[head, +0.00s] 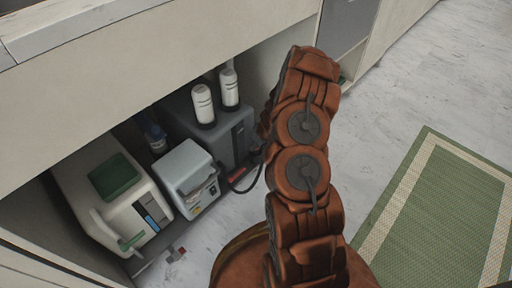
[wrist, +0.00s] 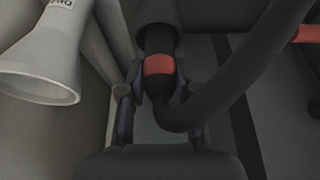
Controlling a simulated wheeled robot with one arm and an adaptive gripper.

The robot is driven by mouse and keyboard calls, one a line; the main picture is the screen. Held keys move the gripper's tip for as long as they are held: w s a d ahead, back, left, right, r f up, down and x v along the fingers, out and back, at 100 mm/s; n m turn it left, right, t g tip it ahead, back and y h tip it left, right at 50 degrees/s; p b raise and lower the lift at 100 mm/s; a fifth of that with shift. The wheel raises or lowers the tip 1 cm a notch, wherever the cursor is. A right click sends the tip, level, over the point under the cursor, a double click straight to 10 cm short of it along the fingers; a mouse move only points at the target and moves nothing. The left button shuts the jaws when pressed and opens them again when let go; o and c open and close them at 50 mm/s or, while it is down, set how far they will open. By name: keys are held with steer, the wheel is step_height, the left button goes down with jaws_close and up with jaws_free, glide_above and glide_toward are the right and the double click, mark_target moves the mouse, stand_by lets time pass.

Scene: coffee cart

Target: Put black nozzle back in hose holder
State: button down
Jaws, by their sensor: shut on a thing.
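The black nozzle (wrist: 160,42) has a red band and shows in the upper middle of the wrist view. My gripper (wrist: 160,88) is shut on it near the band. A thick black hose (wrist: 215,98) curves from below the band up to the right. The nozzle's far end meets a wider dark cylinder (wrist: 152,10), possibly the hose holder; I cannot tell whether it is inside or only in line with it. In the head view my arm hides the gripper and the nozzle; part of the black hose (head: 250,184) shows beside the grey machine.
A pale funnel-shaped part (wrist: 45,75) stands close left of the gripper. In the head view, a dark grey machine (head: 229,143) carries two white bottles (head: 204,104). A light grey box (head: 186,172) and a white machine with a green lid (head: 118,178) stand left.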

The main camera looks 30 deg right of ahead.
steer(key=shift+f, duration=0.4)
steer(key=c, duration=0.8)
jaws_free()
steer(key=shift+r, duration=0.1)
steer(key=shift+s+d+r, duration=0.1)
steer(key=shift+r, duration=0.4)
steer(key=a+p+v, duration=0.1)
steer(key=p+v, duration=0.3)
steer(key=v, duration=0.7)
steer(key=shift+s+d, duration=0.2)
steer(key=shift+d, duration=0.3)
